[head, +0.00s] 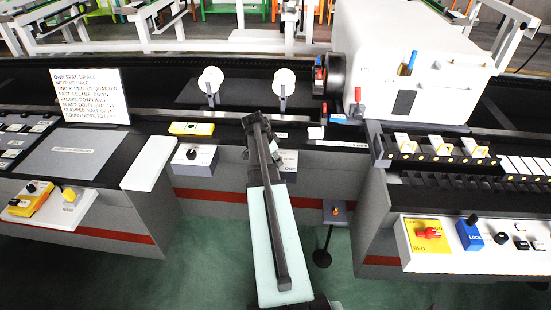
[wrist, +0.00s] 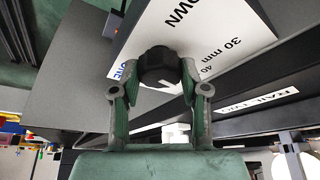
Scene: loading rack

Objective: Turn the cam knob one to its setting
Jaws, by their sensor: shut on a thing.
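The cam knob one (wrist: 157,66) is a dark round knob on a white plate (wrist: 225,32) in the wrist view. The plate carries the words "ONE" and "DOWN" and the marks "30 mm" and "40". My gripper (wrist: 159,84) is shut on the knob, with one finger on each side of it. In the head view my gripper (head: 257,135) is at the front of the long bench, where my arm hides the knob. Part of the knob's white housing (head: 288,160) shows to the right of the arm. The knob's exact setting cannot be read.
Another dark knob (head: 192,154) sits on a white box to the left. Two white discs (head: 211,80) stand behind. A printed sign (head: 90,95) stands at the left. A large white machine (head: 410,60) and a control panel (head: 470,240) are at the right.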

